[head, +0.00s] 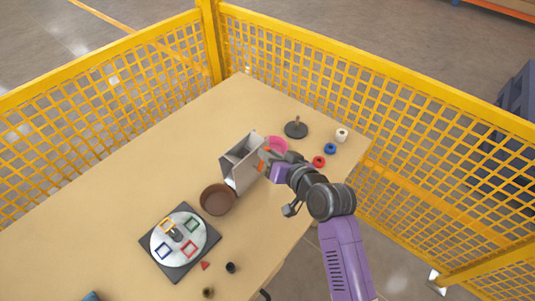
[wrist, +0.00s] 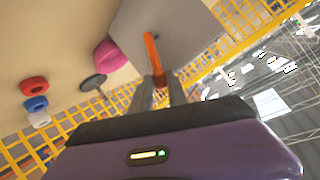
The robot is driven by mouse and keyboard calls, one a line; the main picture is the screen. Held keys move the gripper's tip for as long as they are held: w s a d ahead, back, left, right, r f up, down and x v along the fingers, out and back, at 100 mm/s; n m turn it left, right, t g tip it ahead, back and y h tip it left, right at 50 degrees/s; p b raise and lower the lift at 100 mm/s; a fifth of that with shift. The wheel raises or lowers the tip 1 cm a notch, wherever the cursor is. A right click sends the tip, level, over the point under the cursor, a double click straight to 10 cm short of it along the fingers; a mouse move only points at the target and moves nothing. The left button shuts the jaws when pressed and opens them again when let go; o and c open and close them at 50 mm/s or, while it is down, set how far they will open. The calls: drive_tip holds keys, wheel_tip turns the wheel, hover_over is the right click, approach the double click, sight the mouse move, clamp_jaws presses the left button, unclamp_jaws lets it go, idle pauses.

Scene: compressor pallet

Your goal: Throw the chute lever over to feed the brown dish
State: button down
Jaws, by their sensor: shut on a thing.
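The chute (head: 241,163) is a grey metal box standing on the table, open at the top. Its lever is orange (head: 262,164) and sits on the side facing my arm; the lever also shows in the wrist view (wrist: 152,55) against the grey chute wall (wrist: 185,30). My gripper (head: 268,160) is shut on the lever, with the fingers (wrist: 160,92) on either side of its end in the wrist view. The brown dish (head: 217,199) stands at the near left of the chute and looks empty.
A turntable with coloured squares (head: 179,238) lies at the near left. Red (head: 319,161), blue (head: 330,148) and white (head: 342,135) rings and a dark peg stand (head: 296,129) are at the right. Small cups lie near the front edge. Yellow mesh fencing (head: 340,75) surrounds the table.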

drive_tip(key=shift+f, duration=0.1)
idle(0.5)
drive_tip(key=c, duration=1.6)
unclamp_jaws()
drive_tip(key=shift+d, duration=0.1)
drive_tip(key=v, duration=0.7)
drive_tip(key=shift+s+d+r+b, duration=0.15)
drive_tip(key=shift+d+r+b, duration=0.1)
drive_tip(key=shift+b, duration=0.15)
drive_tip(key=shift+r, duration=0.1)
